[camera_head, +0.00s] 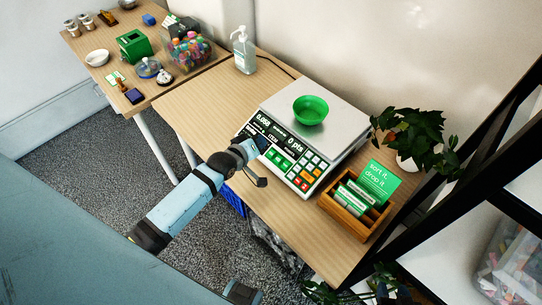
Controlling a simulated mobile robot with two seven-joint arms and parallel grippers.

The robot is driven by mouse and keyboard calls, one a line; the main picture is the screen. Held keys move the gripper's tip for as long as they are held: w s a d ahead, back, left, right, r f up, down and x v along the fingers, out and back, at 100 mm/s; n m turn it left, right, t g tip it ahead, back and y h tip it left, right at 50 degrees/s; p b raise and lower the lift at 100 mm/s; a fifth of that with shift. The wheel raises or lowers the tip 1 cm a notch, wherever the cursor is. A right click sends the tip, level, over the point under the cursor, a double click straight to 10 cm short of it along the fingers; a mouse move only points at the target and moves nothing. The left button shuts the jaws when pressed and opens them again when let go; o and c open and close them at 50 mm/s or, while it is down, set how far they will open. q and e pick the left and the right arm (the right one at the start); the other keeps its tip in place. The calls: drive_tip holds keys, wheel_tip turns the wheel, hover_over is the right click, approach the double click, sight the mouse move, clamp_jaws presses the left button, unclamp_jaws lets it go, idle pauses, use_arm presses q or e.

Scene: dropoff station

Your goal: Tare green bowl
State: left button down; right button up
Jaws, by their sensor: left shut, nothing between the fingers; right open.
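A green bowl (310,110) sits upright on the pale platform of a weighing scale (341,125). The scale's front panel faces the near side, with a lit display (276,129) showing what looks like 0.058 and 0 pts. Green, white, orange and red keys (302,170) lie below the display. My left gripper (262,182) is shut and empty near the front left edge of the scale, close to the keypad. My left wrist hides part of the panel's left end. I cannot make out contact with any key.
A wooden box (349,220) with a green sign and a potted plant (412,135) stand right of the scale. A pump bottle (243,50) stands behind left. The left table holds a clear bin (190,52) and small items. A dark shelf frame borders the right.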

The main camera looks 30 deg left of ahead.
use_arm(q)
drive_tip(key=b, duration=0.4)
hover_over(266, 158)
drive_tip(key=s, duration=0.1)
wheel_tip(266, 158, down, 4)
drive_tip(key=shift+w+f, duration=0.25)
drive_tip(key=shift+f, duration=0.5)
drive_tip(key=shift+w+f, duration=0.1)
drive_tip(key=shift+f, duration=0.05)
idle(0.6)
drive_tip(key=shift+w+f, duration=0.1)
drive_tip(key=shift+f, duration=0.15)
drive_tip(key=shift+w+f, duration=0.1)
drive_tip(key=shift+f, duration=0.1)
